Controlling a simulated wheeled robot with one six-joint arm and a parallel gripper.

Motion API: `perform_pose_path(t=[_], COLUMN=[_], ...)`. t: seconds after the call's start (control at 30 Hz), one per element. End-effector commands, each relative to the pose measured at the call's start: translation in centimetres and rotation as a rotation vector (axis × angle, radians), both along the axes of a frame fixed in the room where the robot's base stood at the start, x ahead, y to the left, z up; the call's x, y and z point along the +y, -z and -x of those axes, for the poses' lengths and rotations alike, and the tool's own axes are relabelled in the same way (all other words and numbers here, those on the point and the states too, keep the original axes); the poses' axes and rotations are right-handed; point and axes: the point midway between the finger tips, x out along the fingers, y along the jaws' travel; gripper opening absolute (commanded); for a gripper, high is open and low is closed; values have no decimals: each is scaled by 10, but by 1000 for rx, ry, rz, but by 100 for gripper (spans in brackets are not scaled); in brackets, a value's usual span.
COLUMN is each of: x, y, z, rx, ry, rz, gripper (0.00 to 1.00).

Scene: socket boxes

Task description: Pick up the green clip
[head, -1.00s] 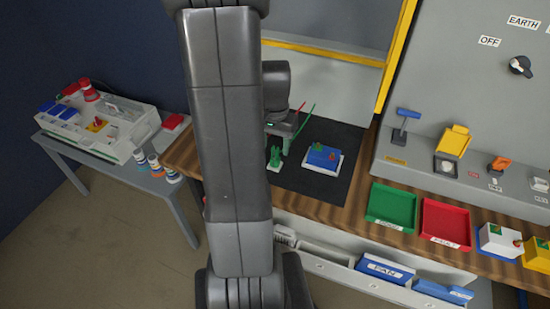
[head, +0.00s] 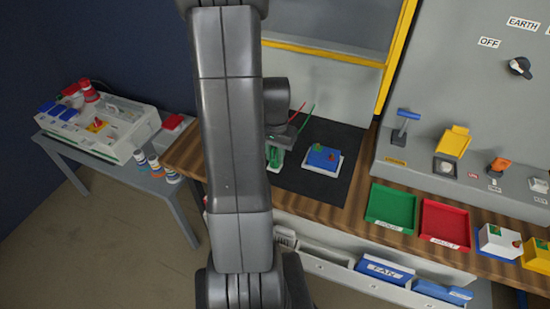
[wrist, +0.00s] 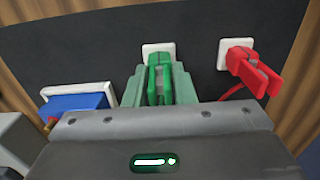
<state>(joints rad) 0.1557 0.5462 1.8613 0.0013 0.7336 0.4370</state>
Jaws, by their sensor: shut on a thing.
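The green clip (wrist: 159,80) stands on a small white pad (wrist: 150,50) on the black mat in the wrist view. My gripper (wrist: 160,90) is shut on it, with a pale green finger on each side. In the head view the green clip (head: 274,157) is at the left part of the mat, just under my gripper (head: 278,146). My arm hides part of the mat there.
A red clip (wrist: 255,72) sits on its own white pad to the right in the wrist view. A blue box (head: 322,157) stands on a white base beside the green clip. Green (head: 391,206) and red trays (head: 446,222) lie to the right on the wooden bench.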

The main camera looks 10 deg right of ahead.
Motion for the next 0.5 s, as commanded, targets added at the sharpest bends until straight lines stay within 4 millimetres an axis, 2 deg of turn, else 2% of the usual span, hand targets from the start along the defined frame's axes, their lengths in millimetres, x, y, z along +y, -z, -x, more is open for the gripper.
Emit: perform_pose_path(t=[0.23, 0.5], x=[0, 0], y=[-11, -60], z=[-1, -1], rx=[-3, -5], ry=[0, 0], rz=[1, 1], gripper=[3, 3])
